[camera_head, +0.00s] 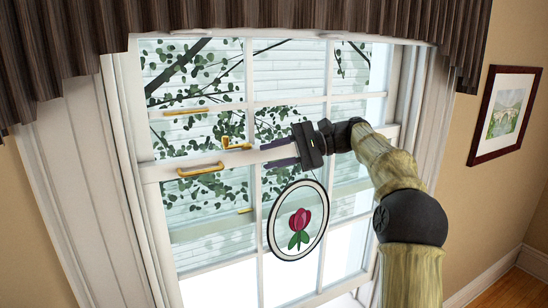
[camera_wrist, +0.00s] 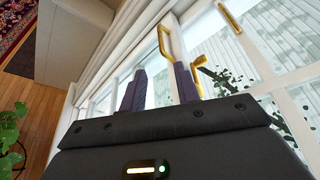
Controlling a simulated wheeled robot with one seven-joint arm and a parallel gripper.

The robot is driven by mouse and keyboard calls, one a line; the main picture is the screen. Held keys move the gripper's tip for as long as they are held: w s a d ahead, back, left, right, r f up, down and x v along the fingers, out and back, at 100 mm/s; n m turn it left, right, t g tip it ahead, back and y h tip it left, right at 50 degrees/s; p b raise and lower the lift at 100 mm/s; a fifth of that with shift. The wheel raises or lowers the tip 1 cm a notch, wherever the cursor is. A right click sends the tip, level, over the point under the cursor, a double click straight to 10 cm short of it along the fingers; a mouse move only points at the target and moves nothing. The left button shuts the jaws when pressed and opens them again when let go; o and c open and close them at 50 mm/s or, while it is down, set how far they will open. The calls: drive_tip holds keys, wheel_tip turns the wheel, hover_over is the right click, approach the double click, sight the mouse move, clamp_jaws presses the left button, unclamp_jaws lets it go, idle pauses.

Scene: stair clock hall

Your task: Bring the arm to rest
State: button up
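My gripper (camera_head: 279,153) is in front of the middle rail of the window (camera_head: 246,157), with its fingers pointing left. In the wrist view my gripper (camera_wrist: 160,88) shows two dark purple fingers standing apart with nothing between them. My arm reaches in from the lower right. A brass handle (camera_head: 201,170) is on the window's middle rail, left of the fingers and apart from them. A brass latch (camera_head: 234,145) is on the rail, nearer the fingertips. In the wrist view the handle (camera_wrist: 164,42) and latch (camera_wrist: 197,73) lie beyond the fingers.
A round pane ornament with a red tulip (camera_head: 298,220) hangs below my gripper. A brown pleated valance (camera_head: 250,15) runs along the top. A framed picture (camera_head: 505,113) is on the right wall. The wrist view shows a plant (camera_wrist: 10,138), wooden floor (camera_wrist: 40,110) and patterned rug (camera_wrist: 15,30).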

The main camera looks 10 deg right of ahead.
drive_tip(key=s+a+f+h, duration=0.1)
drive_tip(key=s+f+h, duration=0.1)
drive_tip(key=f, duration=0.4)
drive_tip(key=s+a+f+m+t+h, duration=0.1)
drive_tip(key=a+f+h, duration=0.15)
drive_tip(key=f, duration=0.35)
drive_tip(key=s+a+f+h, duration=0.1)
drive_tip(key=s+f+h, duration=0.15)
drive_tip(key=f, duration=0.35)
drive_tip(key=s+d+f+n+h, duration=0.4)
drive_tip(key=s+f, duration=0.4)
drive_tip(key=s, duration=0.2)
drive_tip(key=s+d+f+n+t+h+b, duration=0.1)
drive_tip(key=s+d+f+n+h, duration=0.2)
drive_tip(key=s+f, duration=0.5)
drive_tip(key=s+d+h, duration=0.1)
drive_tip(key=s, duration=0.2)
drive_tip(key=shift+s+f+n+h, duration=0.15)
drive_tip(key=shift+f+n+h, duration=0.15)
drive_tip(key=shift+f+n, duration=0.1)
